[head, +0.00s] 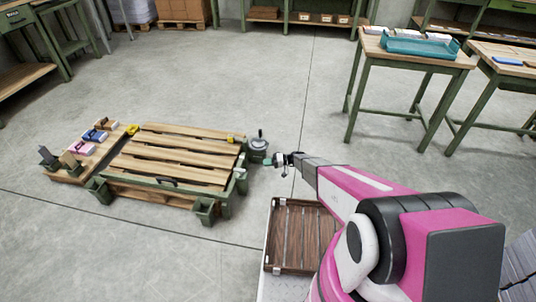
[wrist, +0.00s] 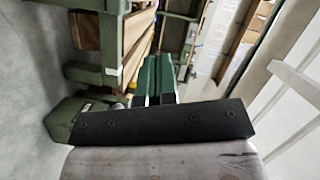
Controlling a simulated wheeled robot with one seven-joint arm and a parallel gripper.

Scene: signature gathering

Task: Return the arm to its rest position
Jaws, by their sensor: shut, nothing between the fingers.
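My pink, white and dark grey arm (head: 370,190) reaches from the lower right toward the middle of the head view. My gripper (head: 268,161) is at its end, close to the right end of a low slatted wooden bench. A grey round vise-like part with a handle (head: 259,146) is just beyond the gripper; I cannot tell whether they touch. In the wrist view the green fingers of my gripper (wrist: 154,78) are together, with nothing seen between them.
The low bench (head: 175,158) has green corner feet and a side plank (head: 75,165) with small colored items. A dark slatted wooden deck (head: 300,235) is below my arm. A table (head: 420,62) with a teal tray (head: 420,46) stands at upper right. The middle floor is clear.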

